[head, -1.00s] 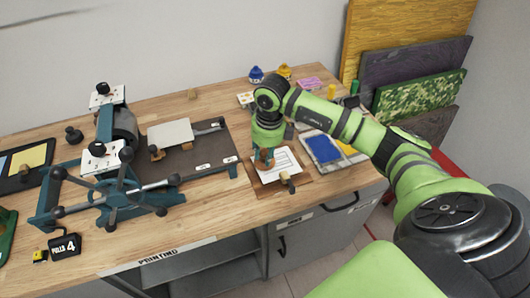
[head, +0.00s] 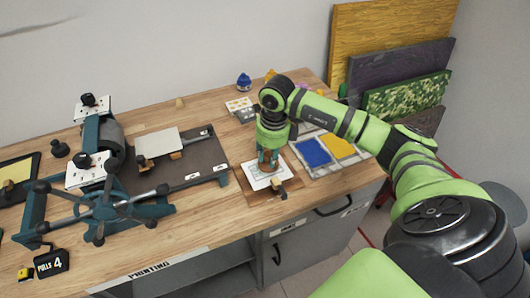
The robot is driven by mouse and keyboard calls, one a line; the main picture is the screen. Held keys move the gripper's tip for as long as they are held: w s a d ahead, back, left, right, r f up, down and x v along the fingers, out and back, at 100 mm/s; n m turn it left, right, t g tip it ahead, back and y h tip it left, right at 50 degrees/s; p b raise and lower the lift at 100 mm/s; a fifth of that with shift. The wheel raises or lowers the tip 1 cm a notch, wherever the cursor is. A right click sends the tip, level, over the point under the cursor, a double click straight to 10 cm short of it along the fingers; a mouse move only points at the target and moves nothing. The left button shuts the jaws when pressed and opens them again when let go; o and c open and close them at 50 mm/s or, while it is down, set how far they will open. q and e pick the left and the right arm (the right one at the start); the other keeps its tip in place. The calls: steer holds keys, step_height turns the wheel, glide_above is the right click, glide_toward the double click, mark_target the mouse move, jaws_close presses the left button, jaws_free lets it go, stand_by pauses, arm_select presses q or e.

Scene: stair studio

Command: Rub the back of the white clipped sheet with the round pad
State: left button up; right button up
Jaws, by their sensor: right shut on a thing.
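The white clipped sheet (head: 256,183) lies on a brown board (head: 253,197) near the front edge of the bench. A small clip with a wooden block (head: 278,187) sits at its front edge. My right gripper (head: 268,163) points down over the middle of the sheet. It is shut on a small orange-brown thing, apparently the round pad (head: 267,167), mostly hidden by the fingers. The pad is at or very close to the sheet; I cannot tell whether they touch. My left gripper is not in view.
A press with a spoked wheel (head: 100,210) and a dark bed (head: 190,165) stands to the left. A tray with blue and yellow patches (head: 313,152) lies just right of the sheet. A blue bottle (head: 243,81) stands behind. Bare wood lies between press and sheet.

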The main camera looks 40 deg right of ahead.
steer(key=shift+s+d+b, duration=0.2)
steer(key=shift+d+b, duration=0.1)
steer(key=shift+d, duration=0.65)
steer(key=shift+w+a, duration=0.2)
steer(key=shift+a, duration=0.9)
steer(key=shift+a, duration=0.1)
steer(key=shift+w+a, duration=0.2)
steer(key=shift+a, duration=0.7)
steer(key=shift+w+a, duration=0.25)
steer(key=shift+a, duration=0.65)
steer(key=shift+s+d+f+b, duration=0.1)
steer(key=shift+s+d+b, duration=0.2)
steer(key=shift+d, duration=0.7)
steer(key=shift+s+d+r+b, duration=0.15)
steer(key=shift+d+b, duration=0.1)
steer(key=shift+d, duration=0.75)
steer(key=shift+s+d+f+b, duration=0.15)
steer(key=shift+s+d+b, duration=0.15)
steer(key=shift+d, duration=0.7)
steer(key=shift+s+a, duration=0.2)
steer(key=shift+s, duration=0.35)
steer(key=shift+w+a, duration=0.25)
steer(key=shift+a, duration=0.8)
steer(key=shift+w+a, duration=0.25)
steer(key=shift+a, duration=0.75)
